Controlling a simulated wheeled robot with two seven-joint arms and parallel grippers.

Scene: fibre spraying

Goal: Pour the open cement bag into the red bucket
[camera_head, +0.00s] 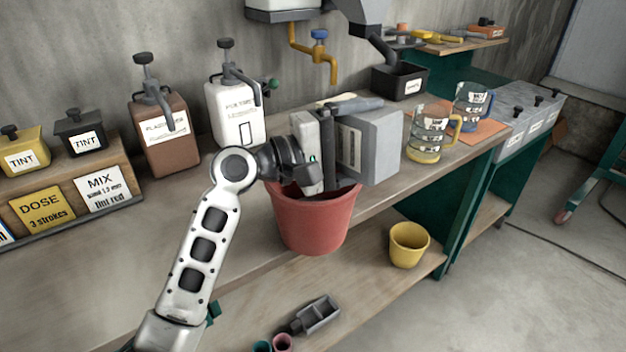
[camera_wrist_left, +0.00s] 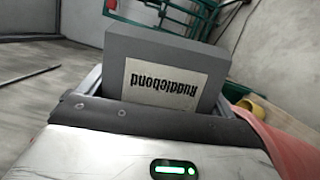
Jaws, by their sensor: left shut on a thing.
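The red bucket (camera_head: 315,222) stands at the front of the workbench, its mouth partly hidden by my gripper. My left gripper (camera_head: 332,150) is above the bucket, shut on a grey block-shaped bag (camera_head: 374,146). The bag is held above the bucket's right rim and reaches past it to the right. In the left wrist view the bag (camera_wrist_left: 165,72) carries a white "Ruddlebond" label that appears upside down. The bucket also shows there at the right edge (camera_wrist_left: 282,140). The bag's opening and the bucket's contents cannot be made out. My right gripper is out of view.
Pump bottles (camera_head: 236,108) stand behind to the left, beside a tint rack (camera_head: 70,190). Measuring jugs (camera_head: 430,135) stand to the right of the bag. A black bin (camera_head: 400,80) is behind. A yellow bucket (camera_head: 408,245) and a grey scoop (camera_head: 316,314) are on the lower shelf.

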